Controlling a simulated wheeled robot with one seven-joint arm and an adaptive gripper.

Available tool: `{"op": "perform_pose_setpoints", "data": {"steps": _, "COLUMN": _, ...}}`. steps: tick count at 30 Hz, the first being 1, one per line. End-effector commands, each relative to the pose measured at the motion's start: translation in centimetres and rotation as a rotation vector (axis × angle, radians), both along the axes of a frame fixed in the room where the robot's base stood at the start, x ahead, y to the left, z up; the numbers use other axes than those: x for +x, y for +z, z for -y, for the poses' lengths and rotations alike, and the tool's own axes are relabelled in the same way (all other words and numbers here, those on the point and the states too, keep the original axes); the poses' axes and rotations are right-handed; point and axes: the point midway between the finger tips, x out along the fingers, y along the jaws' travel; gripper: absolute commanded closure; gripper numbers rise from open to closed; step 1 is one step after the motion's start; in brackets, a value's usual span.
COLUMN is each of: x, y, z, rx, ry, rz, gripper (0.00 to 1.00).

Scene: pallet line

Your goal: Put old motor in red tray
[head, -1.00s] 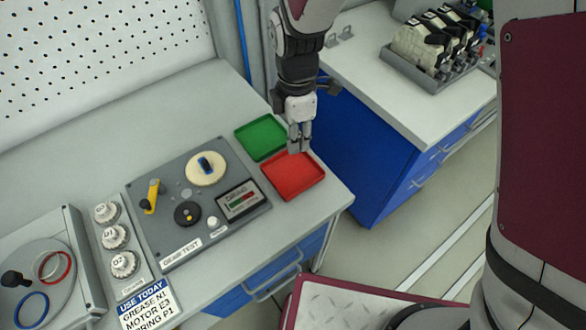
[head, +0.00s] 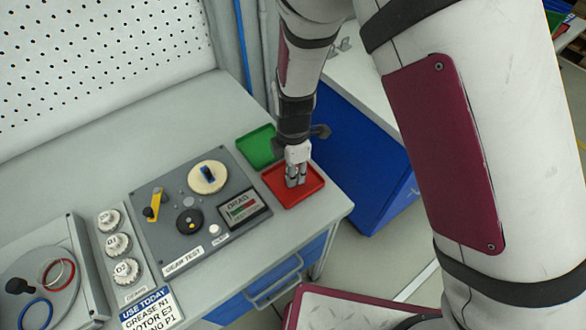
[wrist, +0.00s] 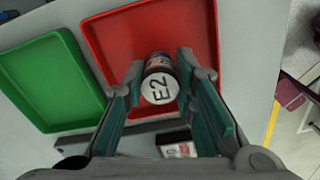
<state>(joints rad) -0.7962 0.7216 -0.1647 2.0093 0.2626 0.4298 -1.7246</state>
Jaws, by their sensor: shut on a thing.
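The old motor (wrist: 160,86) is a small cylinder with a white end marked E2, seen in the wrist view between my gripper's fingers. My gripper (head: 296,182) is shut on it and points down over the red tray (head: 276,184). The red tray also shows in the wrist view (wrist: 112,40) behind the motor. I cannot tell whether the motor touches the tray floor. In the head view the fingers mostly hide the motor.
A green tray (head: 256,148) lies beside the red one. The grey gear test panel (head: 165,240) stands to the left, with a row of white knobbed parts (head: 118,244) and a "USE TODAY" card (head: 148,308). The bench edge is close to the right of the red tray.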

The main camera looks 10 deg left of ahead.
Motion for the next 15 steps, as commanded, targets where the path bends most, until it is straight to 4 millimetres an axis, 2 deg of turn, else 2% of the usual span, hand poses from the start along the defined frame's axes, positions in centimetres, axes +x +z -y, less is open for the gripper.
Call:
{"op": "perform_pose_setpoints", "data": {"steps": 7, "x": 0.07, "y": -0.32, "z": 0.03, "rx": 0.0, "ry": 0.0, "rz": 0.0, "gripper": 1.0}}
{"op": "perform_pose_setpoints", "data": {"steps": 8, "x": 0.06, "y": -0.34, "z": 0.03, "rx": 0.0, "ry": 0.0, "rz": 0.0, "gripper": 0.73}}
{"op": "perform_pose_setpoints", "data": {"steps": 10, "x": 0.03, "y": -0.28, "z": 0.03, "rx": 0.0, "ry": 0.0, "rz": 0.0, "gripper": 0.57}}
{"op": "perform_pose_setpoints", "data": {"steps": 15, "x": 0.01, "y": -0.26, "z": 0.02, "rx": 0.0, "ry": 0.0, "rz": 0.0, "gripper": 0.55}}
